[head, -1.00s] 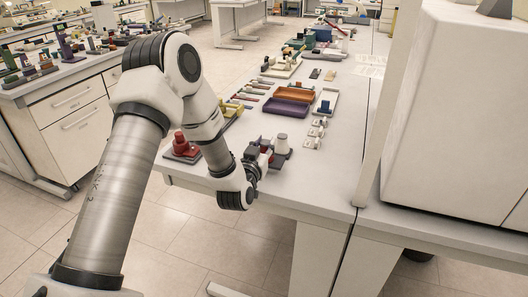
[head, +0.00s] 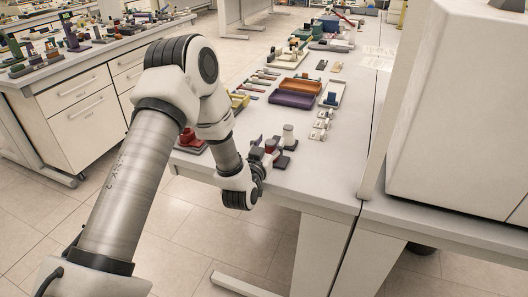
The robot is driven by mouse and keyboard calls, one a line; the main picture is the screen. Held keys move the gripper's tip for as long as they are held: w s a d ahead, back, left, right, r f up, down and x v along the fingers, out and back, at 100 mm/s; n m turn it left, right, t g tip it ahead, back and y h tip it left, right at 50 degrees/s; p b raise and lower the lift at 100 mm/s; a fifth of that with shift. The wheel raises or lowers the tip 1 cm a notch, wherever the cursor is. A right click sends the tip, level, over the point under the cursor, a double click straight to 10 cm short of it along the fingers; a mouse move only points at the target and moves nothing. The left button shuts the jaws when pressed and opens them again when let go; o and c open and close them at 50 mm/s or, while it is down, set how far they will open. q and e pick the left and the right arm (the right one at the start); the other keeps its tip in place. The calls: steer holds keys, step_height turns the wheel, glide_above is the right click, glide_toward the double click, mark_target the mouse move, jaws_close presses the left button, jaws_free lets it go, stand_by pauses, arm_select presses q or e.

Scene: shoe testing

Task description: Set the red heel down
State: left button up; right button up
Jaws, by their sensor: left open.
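My left gripper (head: 262,157) is at the front edge of the white table, its jaws small and partly hidden by its own wrist. It is open. A small red piece (head: 270,146), which may be the red heel, shows right at the jaws; whether it touches them or what it rests on is too small to tell. Another red piece (head: 188,138) sits on a dark base at the table's left front corner, partly hidden behind my left arm. My right gripper is not in view.
A pale cylinder (head: 288,134) on a dark base stands just right of the gripper. A large white cabinet (head: 450,110) stands at right. The table's right front is clear.

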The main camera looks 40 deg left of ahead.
arm_select(q)
steer(key=b+v, duration=0.2)
steer(key=v, duration=0.9)
steer(key=s+d+f+m+g+h, duration=0.1)
steer(key=s+d+f+g+h, duration=0.2)
steer(key=f, duration=0.6)
steer(key=s+d+f+m+g+h, duration=0.1)
steer(key=s+d+f+g, duration=0.3)
steer(key=f, duration=0.6)
steer(key=s+d+f+g, duration=0.2)
steer(key=s+f+g, duration=0.3)
steer(key=s, duration=0.4)
steer(key=s+d+f+g, duration=0.2)
steer(key=s+f+g, duration=0.3)
steer(key=s, duration=0.5)
step_height(320, 180, down, 3)
steer(key=shift+s+r+m+g+h, duration=0.2)
steer(key=shift+s+m+g+h, duration=0.1)
steer(key=shift+s+h, duration=0.1)
steer(key=shift+w+d, duration=0.1)
